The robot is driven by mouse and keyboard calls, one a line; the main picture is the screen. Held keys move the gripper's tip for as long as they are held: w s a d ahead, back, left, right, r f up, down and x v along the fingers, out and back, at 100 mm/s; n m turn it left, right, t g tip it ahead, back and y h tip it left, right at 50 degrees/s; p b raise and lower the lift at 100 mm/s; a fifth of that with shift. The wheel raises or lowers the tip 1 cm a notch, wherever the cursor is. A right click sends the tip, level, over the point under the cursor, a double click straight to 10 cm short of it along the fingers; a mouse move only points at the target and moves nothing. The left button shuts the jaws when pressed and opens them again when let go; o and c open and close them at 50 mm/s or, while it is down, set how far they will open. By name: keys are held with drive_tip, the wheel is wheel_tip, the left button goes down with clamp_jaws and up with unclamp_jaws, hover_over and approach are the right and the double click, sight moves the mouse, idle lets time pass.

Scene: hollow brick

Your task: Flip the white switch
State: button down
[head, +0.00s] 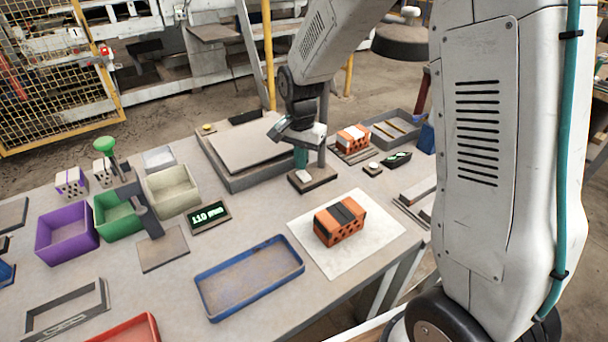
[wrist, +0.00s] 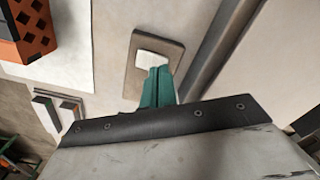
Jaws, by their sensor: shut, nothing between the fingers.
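The white switch (head: 305,175) is a small white rocker on a dark base plate (head: 318,182) at the front right of the large grey tray. It also shows in the wrist view (wrist: 150,58), near the upper middle. My gripper (head: 301,166) points down right over the switch. Its teal fingers are shut together and empty, and in the wrist view the fingertips (wrist: 158,71) overlap the lower right edge of the switch. I cannot tell whether they touch it. Which way the rocker is tilted is not clear.
A large grey tray (head: 232,178) stands left of the switch. A hollow orange brick (head: 325,230) lies on a white sheet in front. Another brick (head: 352,138) and a white round button (head: 373,165) stand to the right. A blue tray (head: 205,298) is at the front.

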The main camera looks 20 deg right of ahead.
drive_tip(key=shift+f, duration=0.7)
idle(0.3)
drive_tip(key=shift+r, duration=3.5)
drive_tip(key=a+r+m+t+y, duration=0.1)
drive_tip(key=a+r+t, duration=0.25)
drive_tip(key=r, duration=1.25)
wheel_tip(320, 180, up, 10)
drive_tip(key=t+y, duration=0.1)
drive_tip(key=t, duration=0.2)
hover_over(301, 172)
drive_tip(key=s+a, duration=0.4)
drive_tip(key=s, duration=0.1)
drive_tip(key=s+d+n, duration=0.2)
drive_tip(key=s+n, duration=0.1)
drive_tip(key=s, duration=0.7)
drive_tip(key=s+d+f+n+g+h, duration=0.1)
drive_tip(key=s+d+f+n+g, duration=0.1)
drive_tip(key=s+f+n, duration=0.2)
drive_tip(key=s+d+f+n+g+h, duration=0.1)
drive_tip(key=s+d+f+n+g, duration=0.2)
drive_tip(key=s+f, duration=0.7)
drive_tip(key=shift+s+d+n, duration=0.25)
drive_tip(key=shift+s+n, duration=0.15)
drive_tip(key=shift+s, duration=0.25)
